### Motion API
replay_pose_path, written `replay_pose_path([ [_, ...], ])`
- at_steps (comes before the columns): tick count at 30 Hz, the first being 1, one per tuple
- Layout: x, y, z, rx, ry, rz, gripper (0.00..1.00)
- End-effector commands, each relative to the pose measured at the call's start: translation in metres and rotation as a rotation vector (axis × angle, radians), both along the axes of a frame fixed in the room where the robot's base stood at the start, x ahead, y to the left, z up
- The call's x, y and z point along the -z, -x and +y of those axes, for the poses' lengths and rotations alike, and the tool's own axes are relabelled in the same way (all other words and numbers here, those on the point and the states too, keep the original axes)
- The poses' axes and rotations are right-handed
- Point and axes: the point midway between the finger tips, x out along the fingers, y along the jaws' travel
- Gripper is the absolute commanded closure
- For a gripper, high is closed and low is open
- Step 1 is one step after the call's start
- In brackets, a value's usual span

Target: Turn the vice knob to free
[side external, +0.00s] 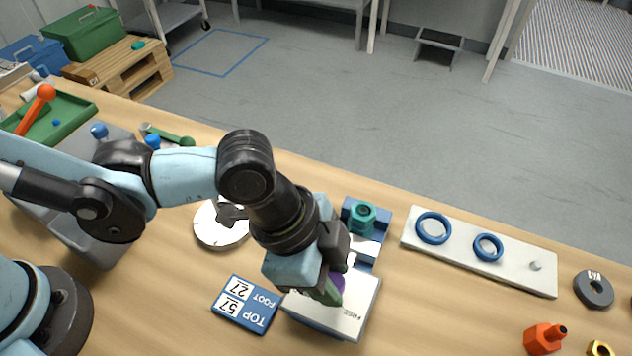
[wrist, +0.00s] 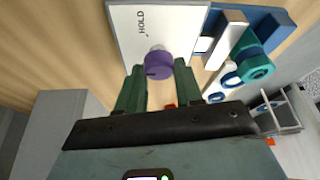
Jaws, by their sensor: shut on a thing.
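The purple vice knob (wrist: 158,64) stands on a white panel (wrist: 120,30) with the word HOLD printed on it. A small dark mark shows on the knob's near edge. In the side external view a sliver of the knob (side external: 337,281) shows behind a green finger, and the white panel (side external: 352,318) carries a short word that is hard to read. My gripper (wrist: 159,70) is shut on the knob, one green finger on each side.
A blue sign (side external: 246,304) lies left of the panel, and a white round plate (side external: 221,226) lies behind it. A white board (side external: 460,258) with blue rings is to the right.

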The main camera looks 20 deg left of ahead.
Motion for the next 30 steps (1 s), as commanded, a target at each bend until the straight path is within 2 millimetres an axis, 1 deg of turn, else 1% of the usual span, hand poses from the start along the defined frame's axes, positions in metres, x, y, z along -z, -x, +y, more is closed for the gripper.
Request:
replay_pose_path([
  [9, -0.0001, 0.0019, -0.0002, -0.298, -0.002, -0.001, 0.95],
  [18, -0.0001, 0.0024, -0.0008, -0.552, -0.002, -0.002, 0.95],
  [24, 0.0000, 0.0026, -0.0011, -0.673, -0.003, 0.000, 0.95],
  [30, 0.0000, 0.0028, -0.0014, -0.745, -0.003, 0.001, 0.95],
])
